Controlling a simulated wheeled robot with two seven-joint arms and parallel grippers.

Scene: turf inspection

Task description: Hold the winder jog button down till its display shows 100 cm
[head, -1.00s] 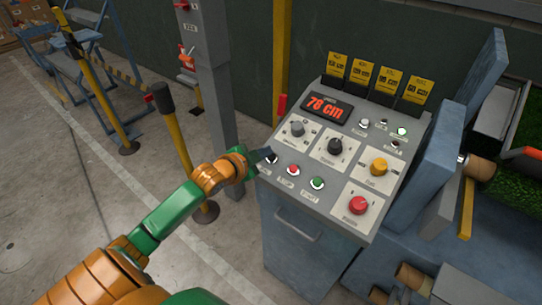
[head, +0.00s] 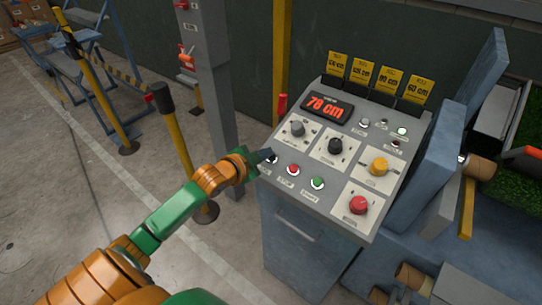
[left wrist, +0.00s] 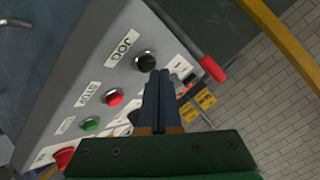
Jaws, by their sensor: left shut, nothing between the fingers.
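The winder's control panel (head: 312,212) stands right of my left arm in the head view. Its red-lit display (head: 327,107) reads 78 cm. The black jog button (left wrist: 146,61), labelled JOG, shows in the left wrist view; in the head view it is partly hidden at the panel's left edge. My left gripper (head: 266,155) is shut and empty, its tips at the jog button. In the left wrist view the fingertips (left wrist: 160,74) overlap the button's lower edge; I cannot tell whether they touch or press it. My right gripper is not in view.
A red button (head: 293,170) and a green button (head: 317,183) sit beside the jog button. Knobs and a red mushroom button (head: 358,205) are farther right. A grey post (head: 213,80) and a yellow barrier post (head: 180,140) stand behind my left arm.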

